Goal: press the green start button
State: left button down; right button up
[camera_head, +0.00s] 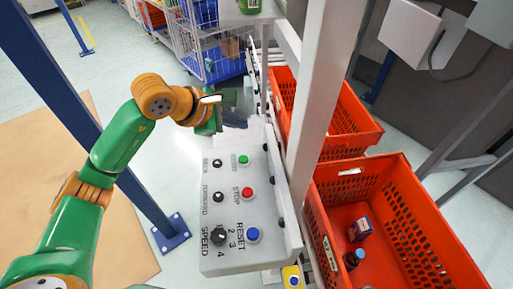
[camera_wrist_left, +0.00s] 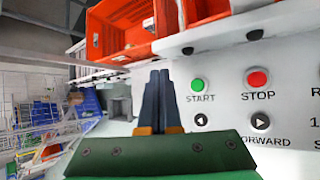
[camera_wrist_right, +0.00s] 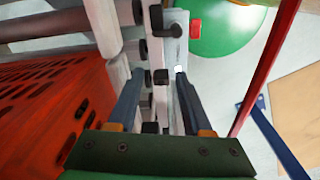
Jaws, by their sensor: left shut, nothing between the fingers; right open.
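The green start button (camera_head: 243,159) sits at the far end of a light grey control panel (camera_head: 240,262), beside the red stop button (camera_head: 247,191). My left gripper (camera_head: 222,98) is shut and empty beyond the panel's far end, apart from the button. In the left wrist view its closed fingertips (camera_wrist_left: 160,73) lie left of the green start button (camera_wrist_left: 197,84), which is labelled START. My right gripper (camera_wrist_right: 158,80) is open in the right wrist view, with grey rail parts and black knobs beyond its fingers. I cannot make it out in the head view.
A grey post (camera_head: 322,80) rises close to the panel's right side. Orange totes (camera_head: 318,215) stand on the right; the near one holds a few small items. A blue post (camera_head: 85,120) stands on the left. Wheeled cage trolleys (camera_head: 205,40) are at the back.

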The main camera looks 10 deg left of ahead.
aim_at(239, 160)
pick_arm(q)
jog(key=f+b, duration=0.2)
jog(key=f, duration=0.1)
jog(key=f+b, duration=0.2)
jog(key=f, duration=0.1)
jog(key=f+b, duration=0.2)
jog(key=b, duration=0.1)
jog(key=shift+s+a+f, duration=0.2)
jog(key=shift+s+f, duration=0.2)
jog(key=shift+r, duration=0.1)
pick_arm(e)
notch_tip(239, 160, down, 7)
jog(key=shift+s+a, duration=0.3)
jog(key=shift+s, duration=0.1)
dwell(1.0)
pick_arm(q)
jog(key=shift+f+b, duration=0.4)
jog(key=shift+b, duration=0.1)
pick_arm(e)
jog(key=shift+f, duration=0.45)
